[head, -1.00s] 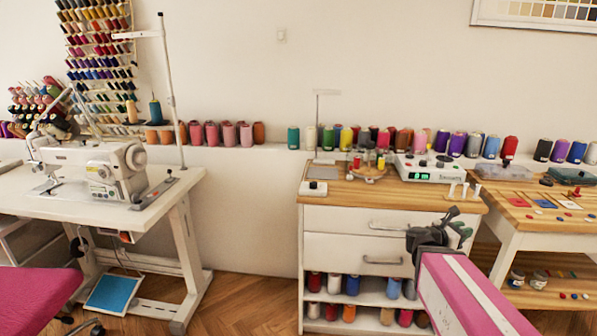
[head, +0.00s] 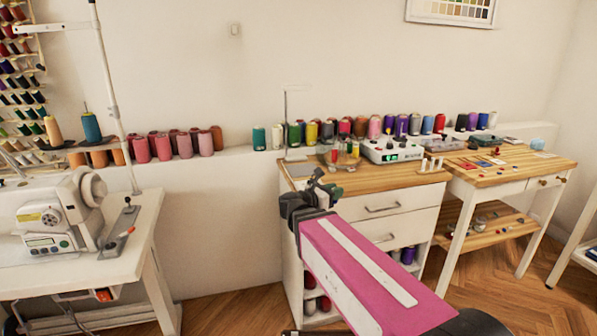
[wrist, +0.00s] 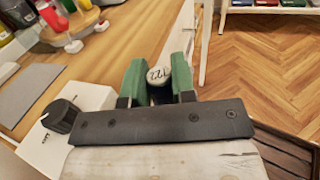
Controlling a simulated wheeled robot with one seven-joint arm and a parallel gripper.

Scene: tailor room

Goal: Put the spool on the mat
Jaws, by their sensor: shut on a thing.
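My gripper (head: 325,186) is in front of the wooden-topped cabinet, near its front left edge. In the wrist view, its green fingers (wrist: 160,80) are shut on a spool (wrist: 157,75). Only the spool's pale, round end with dark markings shows between the fingers; the rest is hidden. In the head view I cannot make out the spool clearly.
The cabinet top (head: 385,183) holds a white device (head: 392,150), a round spool stand (head: 338,152) and small white pegs (head: 432,164). A lower wooden table (head: 515,165) stands to the right. A sewing machine (head: 62,218) is at left.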

